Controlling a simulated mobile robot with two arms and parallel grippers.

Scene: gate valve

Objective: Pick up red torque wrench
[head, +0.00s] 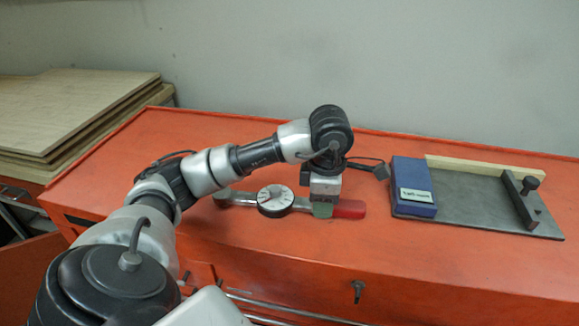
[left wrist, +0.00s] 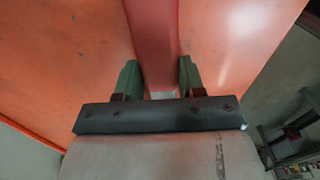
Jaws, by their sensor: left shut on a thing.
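The torque wrench (head: 275,201) lies along the orange cabinet top, with a round white dial, a grey metal shaft and a red handle (head: 349,209) at its right end. My left gripper (head: 323,208) points down over the wrench, at the inner end of the red handle. In the left wrist view the red handle (left wrist: 156,45) runs between the two green fingertips of my left gripper (left wrist: 158,80), which is shut on it. The wrench appears to be at the level of the cabinet top; I cannot tell any gap beneath it. My right gripper is not in view.
A dark grey plate (head: 470,208) to the right carries a blue box (head: 413,186), a wooden strip (head: 487,168) and a dark clamp bar (head: 521,199). Stacked wooden boards (head: 70,108) lie at the far left. A pale wall stands behind the orange cabinet (head: 240,130).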

